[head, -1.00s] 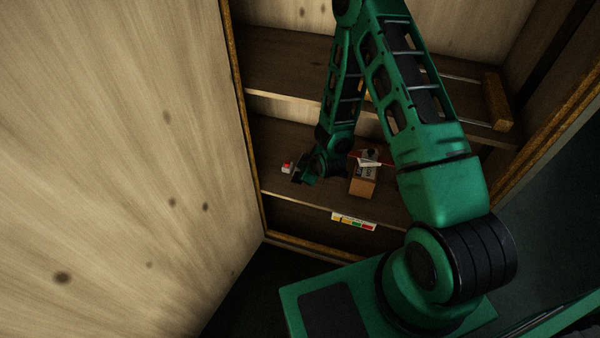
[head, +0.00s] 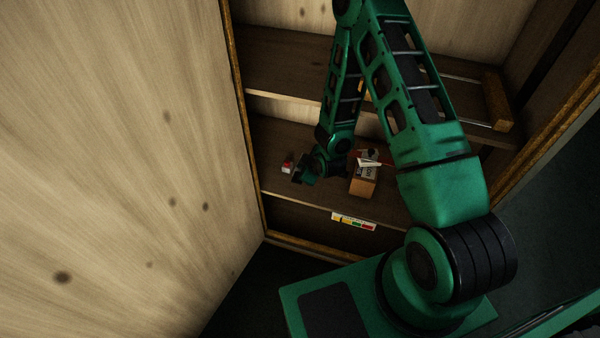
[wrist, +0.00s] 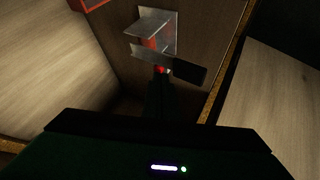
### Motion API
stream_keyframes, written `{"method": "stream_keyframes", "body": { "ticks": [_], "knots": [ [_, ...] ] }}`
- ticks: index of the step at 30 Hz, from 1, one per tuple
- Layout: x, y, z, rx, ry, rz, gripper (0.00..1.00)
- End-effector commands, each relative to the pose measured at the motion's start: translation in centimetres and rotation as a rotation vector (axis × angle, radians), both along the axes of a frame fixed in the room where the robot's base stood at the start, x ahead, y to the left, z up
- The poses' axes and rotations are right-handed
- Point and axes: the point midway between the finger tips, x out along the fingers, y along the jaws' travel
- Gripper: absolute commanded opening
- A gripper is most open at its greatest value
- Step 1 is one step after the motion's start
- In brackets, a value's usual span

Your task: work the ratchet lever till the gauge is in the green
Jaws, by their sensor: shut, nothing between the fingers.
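A small red-and-white fitting (head: 287,168) stands on the lower shelf, left of my gripper. In the wrist view it appears to be a grey metal bracket (wrist: 156,24) with red parts and a bar ending in a black grip (wrist: 185,67), probably the ratchet lever. My gripper (head: 299,177) is shut and empty close beside it; in the wrist view its dark tip (wrist: 158,84) is just below the bar, and I cannot tell whether they touch. A strip with yellow, green and red bands (head: 353,222), perhaps the gauge, is on the shelf's front edge; no pointer reading is legible.
A brown box (head: 362,187) with a pale label and dark top stands right of my gripper on the lower shelf (head: 285,143). An upper shelf (head: 285,75) is above. A large wooden panel (head: 110,170) closes off the left side.

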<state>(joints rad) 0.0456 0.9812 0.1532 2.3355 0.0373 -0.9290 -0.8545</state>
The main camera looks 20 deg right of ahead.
Motion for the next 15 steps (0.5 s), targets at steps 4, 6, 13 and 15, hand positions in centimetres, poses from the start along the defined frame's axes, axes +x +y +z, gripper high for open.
{"method": "stream_keyframes", "body": {
  "ticks": [4, 6, 13, 15],
  "knots": [
    [-0.01, 0.0, -0.01, 0.0, 0.0, 0.0, 0.0],
    [-0.02, 0.0, -0.08, 0.0, 0.0, 0.0, 0.0],
    [-0.12, 0.03, -0.69, 0.0, 0.0, 0.0, 0.0],
    [-0.13, 0.02, -0.77, 0.0, 0.0, 0.0, 0.0]
  ]
}}
